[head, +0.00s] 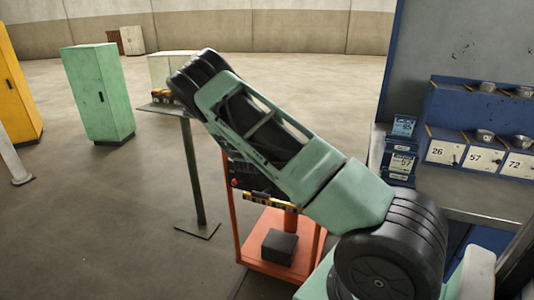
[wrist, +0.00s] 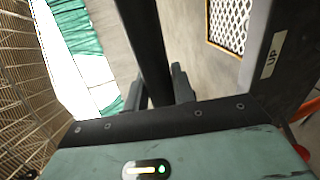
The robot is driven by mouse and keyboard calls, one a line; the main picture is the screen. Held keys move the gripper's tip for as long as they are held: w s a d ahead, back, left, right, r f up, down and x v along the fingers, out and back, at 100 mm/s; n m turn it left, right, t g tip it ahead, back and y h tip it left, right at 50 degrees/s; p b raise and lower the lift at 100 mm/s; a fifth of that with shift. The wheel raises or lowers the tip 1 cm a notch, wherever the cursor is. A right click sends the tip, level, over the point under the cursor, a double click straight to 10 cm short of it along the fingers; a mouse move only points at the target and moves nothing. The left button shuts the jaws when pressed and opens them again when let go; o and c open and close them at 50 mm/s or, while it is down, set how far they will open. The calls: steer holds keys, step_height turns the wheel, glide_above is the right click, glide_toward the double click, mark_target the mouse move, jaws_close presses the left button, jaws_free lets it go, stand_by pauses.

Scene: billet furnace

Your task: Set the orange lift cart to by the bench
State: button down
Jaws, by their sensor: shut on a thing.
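The orange lift cart (head: 312,238) stands on the floor in the middle of the head view, with its upper part partly behind my arm. A dark block (head: 280,246) rests on its low orange base. In the wrist view, my gripper (wrist: 158,88) is shut on a dark upright bar (wrist: 146,35), which looks like the cart's handle. My gripper is hidden behind my arm in the head view. The bench (head: 462,207) stands at the right, with a grey top.
Blue shelving with numbered bins (head: 480,160) stands on the bench. A small pedestal table (head: 195,180) stands left of the cart. A green cabinet (head: 98,92) and a yellow cabinet (head: 17,85) stand farther left. The floor at front left is clear.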

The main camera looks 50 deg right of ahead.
steer(key=shift+w+d+r, duration=0.1)
steer(key=shift+w+d, duration=0.15)
steer(key=shift+d, duration=0.65)
steer(key=c, duration=1.2)
jaws_free()
steer(key=shift+a, duration=0.1)
steer(key=b+v, duration=0.2)
steer(key=v, duration=1.5)
steer(key=shift+s+a, duration=0.1)
steer(key=shift+a, duration=0.05)
